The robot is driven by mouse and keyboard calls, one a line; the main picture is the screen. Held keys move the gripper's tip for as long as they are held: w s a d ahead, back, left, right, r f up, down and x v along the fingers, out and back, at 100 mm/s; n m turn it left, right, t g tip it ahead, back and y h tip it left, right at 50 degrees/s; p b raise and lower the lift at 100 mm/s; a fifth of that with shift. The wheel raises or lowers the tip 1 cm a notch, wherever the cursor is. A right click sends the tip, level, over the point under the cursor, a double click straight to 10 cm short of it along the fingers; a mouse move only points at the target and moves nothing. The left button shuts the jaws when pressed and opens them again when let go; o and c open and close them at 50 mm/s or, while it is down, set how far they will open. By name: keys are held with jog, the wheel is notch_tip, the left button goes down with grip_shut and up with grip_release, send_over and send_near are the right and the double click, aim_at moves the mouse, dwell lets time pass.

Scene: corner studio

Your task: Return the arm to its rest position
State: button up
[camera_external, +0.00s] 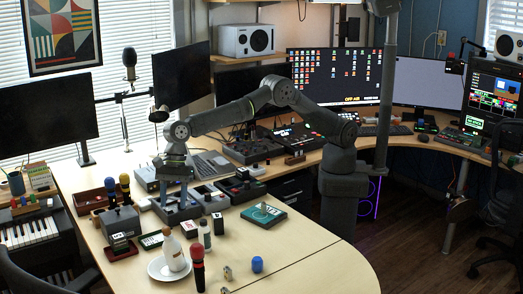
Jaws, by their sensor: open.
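My arm stands at the table's inner edge and reaches left over the light wood table (290,250). My gripper (174,196) points down above a grey compartment box (178,216) on the left part of the table. Its fingers are small and dark here, but it is open. I see nothing held between them. Whether the fingertips touch the box or hang just above it cannot be told.
Mixers and a laptop (212,163) lie behind. The table's front right is clear.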

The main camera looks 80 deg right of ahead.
aim_at(172, 237)
jog(key=x, duration=0.9)
jog(key=shift+a+f, duration=0.1)
jog(key=shift+f, duration=0.25)
notch_tip(172, 237, up, 4)
jog(key=shift+f, duration=0.15)
jog(key=w+d+r, duration=0.3)
jog(key=d+r, duration=0.5)
jog(key=d, duration=0.3)
jog(key=s+d+r, duration=0.2)
jog(key=s+r, duration=0.2)
jog(key=s, duration=0.4)
jog(key=s+d+r, duration=0.2)
jog(key=s+r, duration=0.3)
jog(key=s, duration=0.4)
jog(key=s+d+r, duration=0.2)
jog(key=s+r, duration=0.3)
jog(key=s, duration=0.4)
jog(key=shift+d+r+n, duration=0.2)
jog(key=shift+d+n, duration=0.1)
jog(key=shift+d, duration=0.05)
jog(key=shift+s, duration=0.1)
